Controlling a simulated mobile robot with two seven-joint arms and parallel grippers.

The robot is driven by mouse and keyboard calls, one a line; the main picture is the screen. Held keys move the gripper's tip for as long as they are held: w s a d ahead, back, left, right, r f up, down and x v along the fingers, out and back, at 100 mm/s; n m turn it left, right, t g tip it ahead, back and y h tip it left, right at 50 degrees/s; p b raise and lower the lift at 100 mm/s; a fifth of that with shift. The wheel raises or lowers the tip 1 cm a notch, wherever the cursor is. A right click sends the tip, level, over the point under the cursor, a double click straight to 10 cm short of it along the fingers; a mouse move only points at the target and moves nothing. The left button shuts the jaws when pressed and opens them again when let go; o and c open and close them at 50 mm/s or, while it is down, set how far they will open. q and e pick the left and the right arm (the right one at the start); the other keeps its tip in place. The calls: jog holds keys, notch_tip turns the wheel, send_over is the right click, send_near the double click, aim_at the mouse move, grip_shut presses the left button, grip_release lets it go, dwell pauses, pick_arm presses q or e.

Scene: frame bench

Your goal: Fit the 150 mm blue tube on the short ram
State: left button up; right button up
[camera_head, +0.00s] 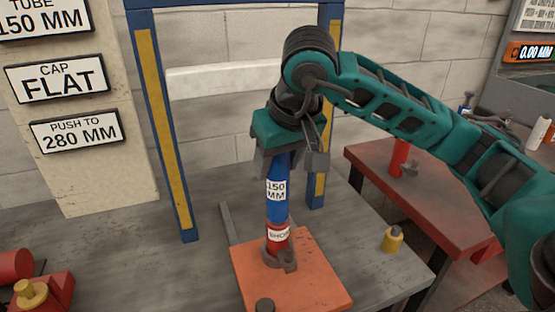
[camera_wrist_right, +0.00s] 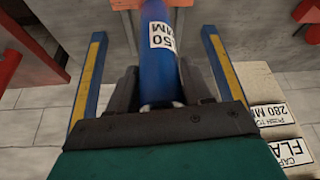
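The blue tube (camera_head: 276,209), with a white 150 label, stands nearly upright in the head view. Its lower end meets the top of the red short ram (camera_head: 275,246); I cannot tell whether it is seated or just above. The ram stands on an orange plate (camera_head: 315,282) and has a white label. My right gripper (camera_head: 283,158) is around the tube's upper part and appears shut on it. In the right wrist view the tube (camera_wrist_right: 158,75) lies between the dark fingers of the gripper (camera_wrist_right: 160,88). My left gripper is not in view.
A blue frame with yellow strips (camera_head: 165,130) stands behind the plate. A yellow weight-like piece (camera_head: 393,239) sits on the grey bench to the right. A red table (camera_head: 420,205) is beyond. Red and yellow parts (camera_head: 32,292) lie at lower left. Signs (camera_head: 75,131) read CAP FLAT and PUSH TO 280 MM.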

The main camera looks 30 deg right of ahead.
jog(key=o, duration=0.5)
jog(key=shift+c, duration=0.2)
jog(key=shift+s+r, duration=0.1)
jog(key=shift+r, duration=0.25)
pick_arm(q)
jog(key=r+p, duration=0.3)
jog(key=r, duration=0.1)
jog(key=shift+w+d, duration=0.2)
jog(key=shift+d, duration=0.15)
pick_arm(e)
jog(key=v, duration=1.2)
jog(key=shift+r, duration=0.2)
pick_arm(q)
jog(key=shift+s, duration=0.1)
pick_arm(e)
jog(key=shift+s+f, duration=0.1)
